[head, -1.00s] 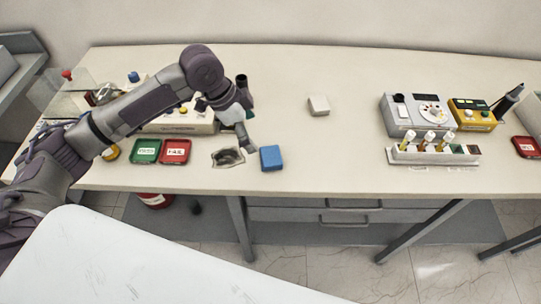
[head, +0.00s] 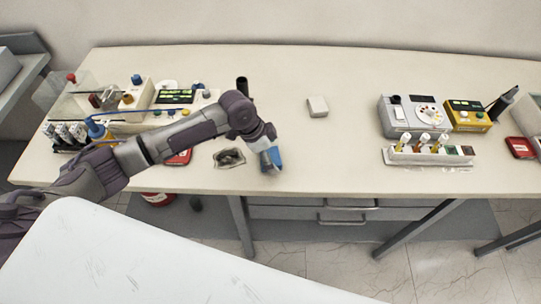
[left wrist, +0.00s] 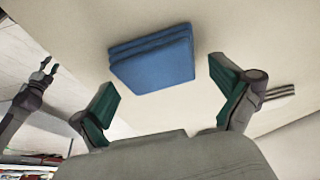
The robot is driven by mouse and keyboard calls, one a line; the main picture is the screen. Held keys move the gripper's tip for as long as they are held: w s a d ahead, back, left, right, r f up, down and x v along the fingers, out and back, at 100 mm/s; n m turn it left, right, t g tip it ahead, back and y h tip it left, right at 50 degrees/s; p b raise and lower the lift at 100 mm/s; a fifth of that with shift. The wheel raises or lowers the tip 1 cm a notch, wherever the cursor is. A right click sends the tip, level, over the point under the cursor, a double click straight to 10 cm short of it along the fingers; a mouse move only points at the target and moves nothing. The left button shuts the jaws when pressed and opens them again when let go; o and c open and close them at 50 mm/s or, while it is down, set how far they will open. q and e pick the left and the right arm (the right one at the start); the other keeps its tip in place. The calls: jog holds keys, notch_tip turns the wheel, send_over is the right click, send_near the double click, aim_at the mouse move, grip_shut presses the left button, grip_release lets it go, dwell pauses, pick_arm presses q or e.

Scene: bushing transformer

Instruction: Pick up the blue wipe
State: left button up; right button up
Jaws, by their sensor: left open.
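The blue wipe (head: 277,156) lies on the table near its front edge and is partly hidden by my left gripper in the head view. In the left wrist view the wipe (left wrist: 153,62) is a folded, layered blue pad. My left gripper (head: 271,163) is over the wipe. In the left wrist view its open fingers (left wrist: 165,92) stand apart, with the wipe between and just beyond them, and I see no grip on it. A small dark gripper, apparently my right one (left wrist: 46,73), shows at the left of that view; its finger state is unclear.
A crumpled grey piece (head: 229,158) lies left of the wipe. A pale block (head: 317,106) lies farther back. A red tray (head: 181,157) is partly behind my left arm. A tube rack (head: 430,155) and instruments stand at right. The table between is clear.

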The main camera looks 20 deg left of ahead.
aim_at(274, 158)
pick_arm(q)
jog(key=c, duration=0.9)
jog(key=shift+r, duration=0.4)
jog(key=r+b, duration=0.1)
jog(key=r, duration=0.2)
jog(key=shift+s+d+r+b, duration=0.2)
jog(key=shift+d+r+b, duration=0.1)
jog(key=shift+d+b, duration=0.1)
jog(key=s+d+r+b, duration=0.2)
jog(key=s+d+r, duration=0.3)
jog(key=d, duration=0.4)
jog(key=shift+s+r, duration=0.4)
jog(key=shift+r, duration=0.45)
